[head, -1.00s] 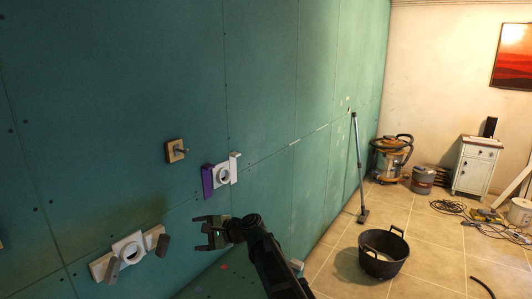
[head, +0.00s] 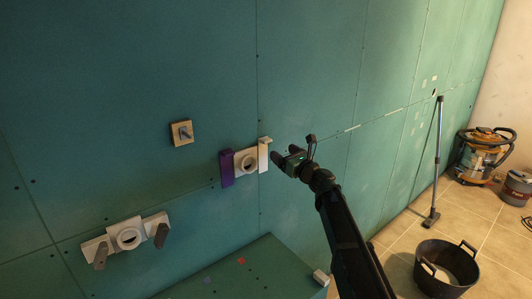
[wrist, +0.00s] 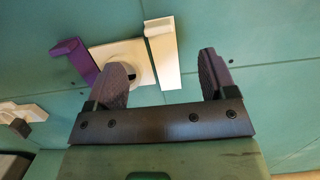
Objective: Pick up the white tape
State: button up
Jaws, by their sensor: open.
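No item is plainly a tape roll. A white plate with a round ring (head: 249,163) is on the green wall, with a purple upright piece (head: 226,167) at its left and a white upright bar (head: 264,154) at its right. The wrist view also shows the white bar (wrist: 163,55), the purple piece (wrist: 74,60) and part of the plate (wrist: 112,52), whose hole is partly hidden by a finger. My gripper (head: 294,150) is open and empty, just right of the bar. In the wrist view, the bar appears between my fingertips (wrist: 161,62); contact is not visible.
A wooden block with a peg (head: 182,133) is above left. A second white ring fixture (head: 128,237) with grey handles is lower left. A green board (head: 230,277) below carries a small white block (head: 321,277). A black bucket (head: 447,266) stands on the floor.

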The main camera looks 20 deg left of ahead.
aim_at(267, 140)
jog(key=x, duration=0.4)
jog(key=shift+s, duration=0.15)
jog(key=p+x, duration=0.1)
jog(key=x, duration=0.4)
jog(key=shift+w+a+f, duration=0.15)
jog(key=shift+w+a, duration=0.05)
jog(key=shift+a, duration=0.1)
jog(key=c, duration=1.2)
jog(key=shift+s+d+r+p, duration=0.15)
jog(key=shift+d+r+p, duration=0.05)
jog(key=shift+r+p, duration=0.3)
notch_tip(267, 140, up, 7)
jog(key=p, duration=0.6)
jog(key=shift+f+p, duration=0.1)
jog(key=shift+p, duration=0.25)
jog(key=v, duration=0.6)
jog(key=r+v, duration=0.1)
jog(key=v, duration=0.6)
jog(key=r+v, duration=0.1)
jog(key=v, duration=0.5)
jog(key=shift+s+d+r+b, duration=0.15)
jog(key=shift+d+b, duration=0.25)
jog(key=shift+d, duration=0.05)
